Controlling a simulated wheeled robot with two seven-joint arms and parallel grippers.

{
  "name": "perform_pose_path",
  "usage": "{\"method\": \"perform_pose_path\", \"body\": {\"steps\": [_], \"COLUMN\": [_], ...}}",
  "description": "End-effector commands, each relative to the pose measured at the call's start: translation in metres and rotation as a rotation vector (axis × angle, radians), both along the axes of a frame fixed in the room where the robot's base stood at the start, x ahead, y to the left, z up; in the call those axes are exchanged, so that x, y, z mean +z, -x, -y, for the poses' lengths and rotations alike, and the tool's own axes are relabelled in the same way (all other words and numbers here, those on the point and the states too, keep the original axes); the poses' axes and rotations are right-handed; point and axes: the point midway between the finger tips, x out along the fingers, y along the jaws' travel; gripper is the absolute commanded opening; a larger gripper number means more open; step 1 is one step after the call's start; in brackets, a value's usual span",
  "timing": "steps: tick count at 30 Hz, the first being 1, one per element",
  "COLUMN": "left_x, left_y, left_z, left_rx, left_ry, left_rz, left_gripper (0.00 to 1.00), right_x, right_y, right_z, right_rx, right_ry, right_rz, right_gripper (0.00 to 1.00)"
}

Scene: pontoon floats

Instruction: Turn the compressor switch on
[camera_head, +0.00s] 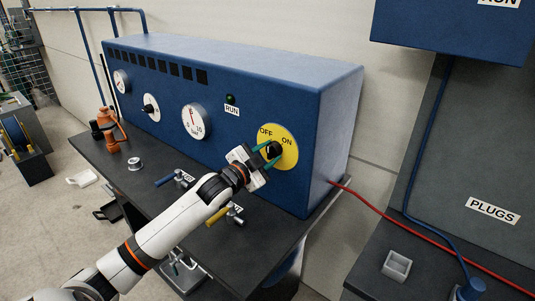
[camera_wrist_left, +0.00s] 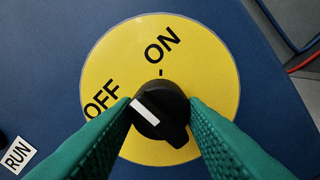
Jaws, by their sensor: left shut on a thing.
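The compressor switch is a black knob on a round yellow plate (camera_head: 291,145) marked OFF and ON, on the front of the blue compressor cabinet (camera_head: 335,120). In the left wrist view the black knob (camera_wrist_left: 162,112) sits between the green fingers of my left gripper (camera_wrist_left: 162,115), which is shut on it. The knob's white mark points left, toward the OFF word; ON is at the upper right of the plate (camera_wrist_left: 210,65). In the head view my left gripper (camera_head: 264,160) reaches the plate from the lower left and partly hides the knob. My right gripper is not in view.
A dark green lamp (camera_head: 231,99) sits above the RUN label. Gauges (camera_head: 196,121) are farther left. A red hose (camera_head: 400,221) runs right.

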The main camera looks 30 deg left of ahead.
Motion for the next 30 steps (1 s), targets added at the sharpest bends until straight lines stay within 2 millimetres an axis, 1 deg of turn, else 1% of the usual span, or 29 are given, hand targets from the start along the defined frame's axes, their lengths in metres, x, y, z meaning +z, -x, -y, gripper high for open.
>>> {"method": "perform_pose_path", "body": {"steps": [9,18,24,30], "left_x": [0.0008,0.0007,0.0004,0.0004], "left_y": [-0.0001,-0.0002,-0.0002,-0.0001], "left_z": [-0.0003,-0.0001,-0.0001,-0.0003], "left_rx": [0.000,0.000,0.000,0.001], "left_ry": [-0.303,-0.563,-0.694,-0.779], "left_rz": [0.024,0.044,0.055,0.062], "left_gripper": [0.15,0.15,0.15,0.15], "right_x": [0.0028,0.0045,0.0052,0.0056], "right_y": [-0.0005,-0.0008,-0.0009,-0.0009], "right_z": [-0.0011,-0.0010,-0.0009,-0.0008], "right_rx": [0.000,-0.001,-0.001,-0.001], "right_ry": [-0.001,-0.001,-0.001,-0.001], "right_rz": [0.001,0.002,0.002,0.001], "right_gripper": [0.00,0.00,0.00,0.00]}}
